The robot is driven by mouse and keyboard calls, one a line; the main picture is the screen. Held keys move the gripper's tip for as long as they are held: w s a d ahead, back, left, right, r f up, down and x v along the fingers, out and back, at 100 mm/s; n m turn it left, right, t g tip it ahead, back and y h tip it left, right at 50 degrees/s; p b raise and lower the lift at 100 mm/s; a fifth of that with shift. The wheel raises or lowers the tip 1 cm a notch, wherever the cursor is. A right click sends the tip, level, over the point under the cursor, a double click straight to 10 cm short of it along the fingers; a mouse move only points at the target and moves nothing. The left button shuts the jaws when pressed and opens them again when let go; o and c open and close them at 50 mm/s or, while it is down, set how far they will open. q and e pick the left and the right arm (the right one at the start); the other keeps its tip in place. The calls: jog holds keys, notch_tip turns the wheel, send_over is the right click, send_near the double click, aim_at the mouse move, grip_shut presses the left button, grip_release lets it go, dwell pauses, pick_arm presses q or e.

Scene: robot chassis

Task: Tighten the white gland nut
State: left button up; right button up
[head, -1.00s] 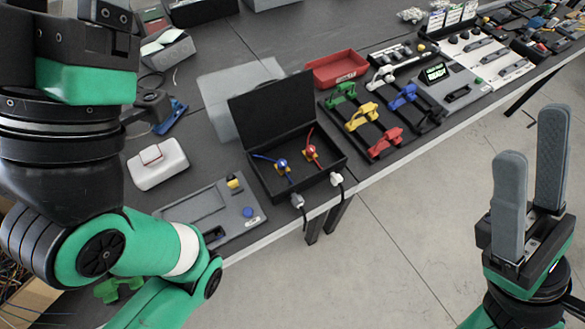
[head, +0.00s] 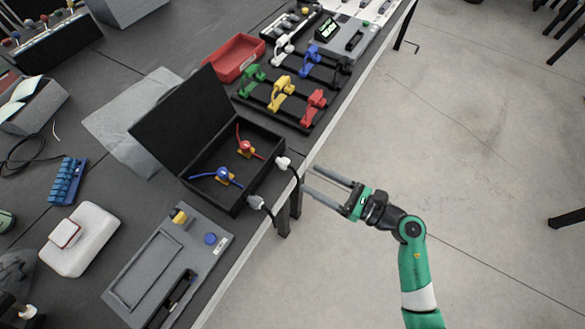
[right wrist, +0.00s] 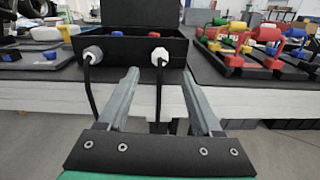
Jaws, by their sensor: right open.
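The white gland nut (head: 283,162) sits on the front wall of the open black box (head: 253,191), with a black cable hanging from it. It also shows in the right wrist view (right wrist: 159,57), ahead of my fingers and a little above them. A grey gland nut (head: 255,202) is beside it on the same wall, also with a cable. My right gripper (head: 308,181) is open and empty, with its fingers pointing at the box wall just short of the white nut. It shows at the bottom of the right wrist view (right wrist: 162,82). My left gripper is not in view.
Inside the box are a blue wire and a red wire on yellow-based terminals. A grey panel (head: 140,262) lies left of the box. A rack of coloured clamps (head: 283,95) and a red tray (head: 236,57) are behind it. The floor in front is clear.

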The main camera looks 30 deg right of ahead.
aim_at(288, 165)
jog(key=b+x, duration=0.1)
jog(key=x, duration=0.6)
jog(key=shift+w, duration=0.1)
grip_shut()
